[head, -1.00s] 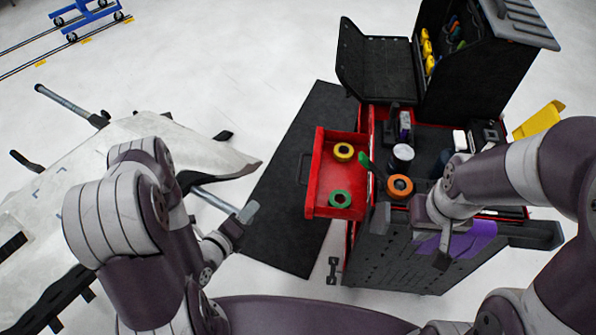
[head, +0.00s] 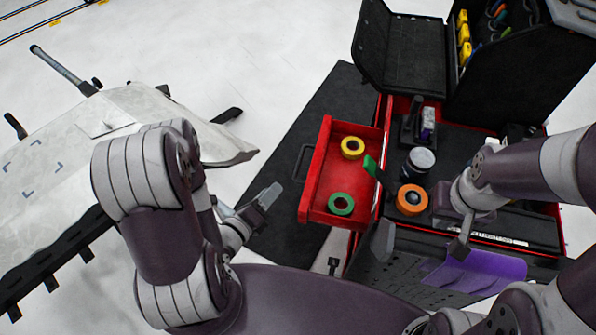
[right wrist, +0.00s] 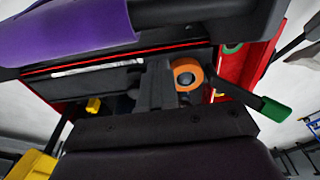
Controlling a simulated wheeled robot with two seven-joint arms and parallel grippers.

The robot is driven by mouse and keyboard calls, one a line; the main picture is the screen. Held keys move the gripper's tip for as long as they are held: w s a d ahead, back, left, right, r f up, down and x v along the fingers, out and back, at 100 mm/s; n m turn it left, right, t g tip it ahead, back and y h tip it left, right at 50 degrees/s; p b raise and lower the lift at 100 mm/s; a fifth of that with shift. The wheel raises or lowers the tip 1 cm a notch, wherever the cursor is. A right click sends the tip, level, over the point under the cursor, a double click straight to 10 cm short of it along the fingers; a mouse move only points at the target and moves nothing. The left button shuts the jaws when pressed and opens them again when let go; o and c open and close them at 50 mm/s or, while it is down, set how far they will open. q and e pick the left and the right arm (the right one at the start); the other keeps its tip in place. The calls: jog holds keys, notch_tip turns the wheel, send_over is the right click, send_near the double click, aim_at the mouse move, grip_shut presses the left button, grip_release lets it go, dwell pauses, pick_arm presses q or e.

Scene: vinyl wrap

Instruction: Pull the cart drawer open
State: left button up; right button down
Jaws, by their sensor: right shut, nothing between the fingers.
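The red cart drawer (head: 318,195) stands pulled out from the left side of the red and black cart (head: 545,232). A yellow tape roll (head: 352,148) and a green tape roll (head: 341,204) lie in it. Its dark handle (head: 302,161) is on the outer left face, with no gripper on it. My left gripper (head: 264,199) is left of the drawer, apart from it; its finger gap does not show clearly. My right gripper (head: 459,246) is shut and empty over the cart's near side, by the purple sheet (head: 478,272). The drawer also shows at the right wrist view's right (right wrist: 258,62).
A pale panel on a stand (head: 60,150) is at the left. A black mat (head: 335,105) lies beside the cart.

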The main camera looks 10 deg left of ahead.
pick_arm(q)
jog(key=x, duration=0.8)
jog(key=f+x, duration=0.1)
jog(key=x, duration=0.4)
jog(key=shift+f, duration=0.1)
jog(key=shift+s, duration=0.1)
grip_shut()
